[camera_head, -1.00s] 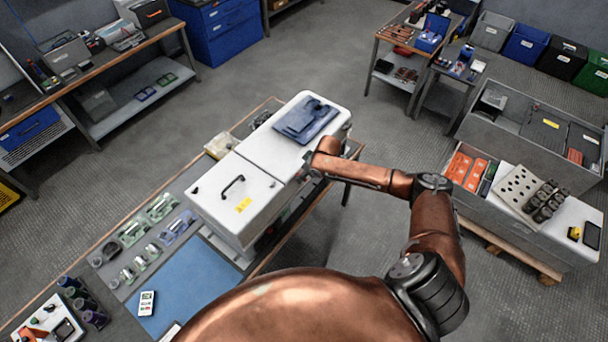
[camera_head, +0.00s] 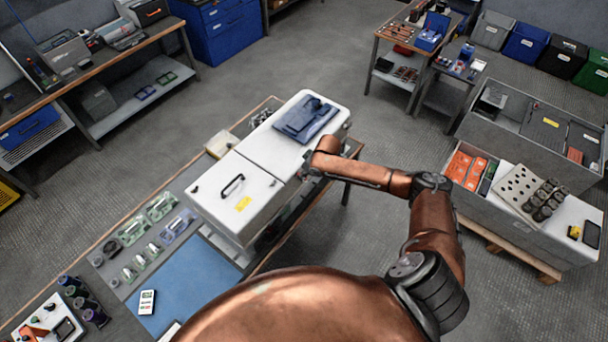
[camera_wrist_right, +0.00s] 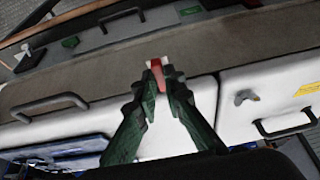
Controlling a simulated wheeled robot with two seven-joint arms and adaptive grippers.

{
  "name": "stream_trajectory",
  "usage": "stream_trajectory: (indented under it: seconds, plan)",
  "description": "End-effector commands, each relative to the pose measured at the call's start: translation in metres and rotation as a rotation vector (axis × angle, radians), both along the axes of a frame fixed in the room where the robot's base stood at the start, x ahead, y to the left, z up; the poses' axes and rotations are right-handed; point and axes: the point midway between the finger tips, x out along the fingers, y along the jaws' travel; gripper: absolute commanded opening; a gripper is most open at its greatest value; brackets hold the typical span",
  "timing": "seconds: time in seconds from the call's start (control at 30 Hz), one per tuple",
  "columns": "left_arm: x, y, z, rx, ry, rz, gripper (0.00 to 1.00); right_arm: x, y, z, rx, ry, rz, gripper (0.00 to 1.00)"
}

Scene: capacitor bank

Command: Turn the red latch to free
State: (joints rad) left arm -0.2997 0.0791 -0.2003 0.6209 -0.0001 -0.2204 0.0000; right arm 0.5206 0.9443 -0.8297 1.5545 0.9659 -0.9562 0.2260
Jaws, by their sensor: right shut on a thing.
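The red latch (camera_wrist_right: 158,72) shows in the right wrist view, on the side of the white cabinet (camera_wrist_right: 208,92). My right gripper (camera_wrist_right: 160,82) is shut on the red latch, with its two dark green fingers on either side of it. In the head view my right arm reaches to the near right side of the white cabinet (camera_head: 257,168), and the gripper (camera_head: 306,175) is small there. The latch cannot be made out in the head view. My left gripper is in neither view.
A dark blue case (camera_head: 306,120) lies on top of the cabinet. A black handle (camera_head: 232,184) stands on its front lid. The workbench holds a blue mat (camera_head: 190,284) and several small parts.

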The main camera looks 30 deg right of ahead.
Motion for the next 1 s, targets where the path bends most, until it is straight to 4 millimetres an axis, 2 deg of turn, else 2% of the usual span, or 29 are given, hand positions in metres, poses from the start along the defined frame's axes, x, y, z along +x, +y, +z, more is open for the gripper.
stream_trajectory:
  seconds: [0.27,0.47,0.67,1.0]
  plan:
    - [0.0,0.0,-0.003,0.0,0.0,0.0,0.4,0.001,-0.002,0.0,-0.001,0.0,0.065,0.0]
    - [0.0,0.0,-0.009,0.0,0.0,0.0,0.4,0.002,-0.003,-0.001,0.0,-0.001,0.197,0.0]
    - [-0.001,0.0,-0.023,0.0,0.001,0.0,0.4,0.004,-0.005,-0.002,0.001,-0.001,0.378,0.0]
    - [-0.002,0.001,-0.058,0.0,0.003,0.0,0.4,0.007,-0.006,-0.004,0.002,-0.001,0.702,0.0]
